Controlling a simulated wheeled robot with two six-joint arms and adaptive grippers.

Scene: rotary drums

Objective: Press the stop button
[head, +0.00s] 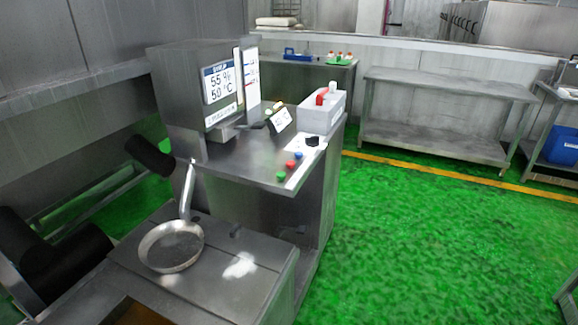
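A red button (290,164) sits on the sloped front edge of the steel machine's counter (252,165), between a green button (281,176) and a blue button (299,155). It is small, and no label on it can be read, so I cannot tell by writing which button is stop. Neither of my grippers shows in the head view, and nothing touches the buttons.
A display (220,86) stands behind the buttons. A grey bin with a red item (322,110) and a small black object (313,141) are near them. A round pan (171,247) lies on the lower front surface. Green floor (430,235) is open at right.

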